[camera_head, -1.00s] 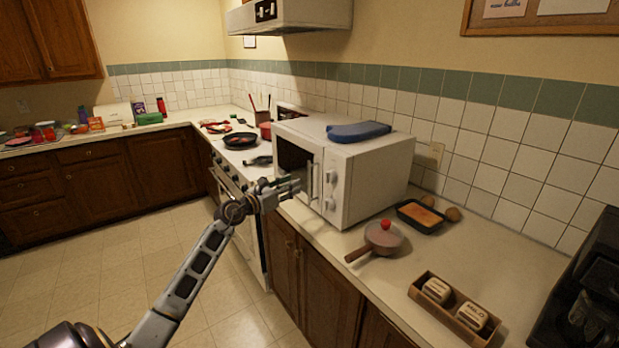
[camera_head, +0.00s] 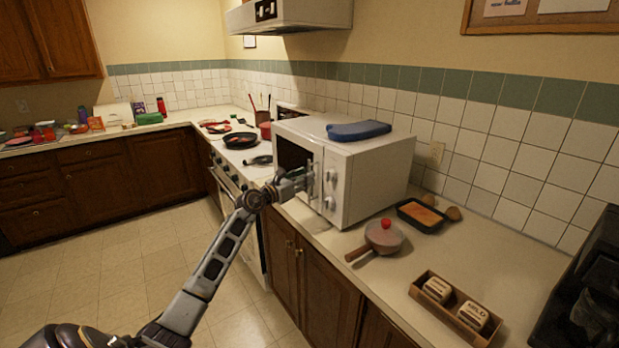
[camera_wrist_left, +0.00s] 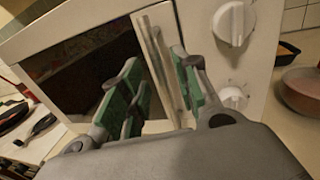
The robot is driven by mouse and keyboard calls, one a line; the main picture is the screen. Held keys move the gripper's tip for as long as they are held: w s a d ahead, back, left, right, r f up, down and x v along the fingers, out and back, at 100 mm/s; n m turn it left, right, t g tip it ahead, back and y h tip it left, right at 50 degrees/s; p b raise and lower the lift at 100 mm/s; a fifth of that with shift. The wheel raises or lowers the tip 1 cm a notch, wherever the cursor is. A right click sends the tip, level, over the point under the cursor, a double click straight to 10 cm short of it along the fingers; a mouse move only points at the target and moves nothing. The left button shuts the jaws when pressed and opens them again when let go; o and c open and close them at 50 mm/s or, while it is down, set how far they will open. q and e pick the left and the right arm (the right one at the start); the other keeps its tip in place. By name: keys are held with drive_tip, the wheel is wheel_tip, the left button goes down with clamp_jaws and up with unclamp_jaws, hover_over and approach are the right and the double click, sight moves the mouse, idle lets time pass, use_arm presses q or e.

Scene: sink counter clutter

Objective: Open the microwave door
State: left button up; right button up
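The white microwave (camera_head: 372,178) stands on the counter with its door shut. The door has a dark window and an upright pale handle (camera_head: 317,180) beside the knobs. My left gripper (camera_head: 303,181) is at the handle, in front of the door. In the left wrist view, the green-padded fingers of the gripper (camera_wrist_left: 158,88) are spread apart, with the handle (camera_wrist_left: 154,55) between them. A gap shows on the left finger's side; contact on the right is unclear. The dark door window (camera_wrist_left: 85,75) is partly hidden by the left finger. My right gripper is not in view.
A blue item (camera_head: 358,130) lies on the microwave. A lidded pan (camera_head: 384,237), a dark baking dish (camera_head: 421,215) and a wooden box (camera_head: 455,308) stand on the counter to the right. The stove with a frying pan (camera_head: 240,140) is on the left. The floor before the cabinets is clear.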

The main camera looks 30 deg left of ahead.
use_arm(q)
drive_tip(key=w, duration=0.3)
drive_tip(key=shift+d+b, duration=0.25)
drive_tip(key=shift+b, duration=0.1)
clamp_jaws()
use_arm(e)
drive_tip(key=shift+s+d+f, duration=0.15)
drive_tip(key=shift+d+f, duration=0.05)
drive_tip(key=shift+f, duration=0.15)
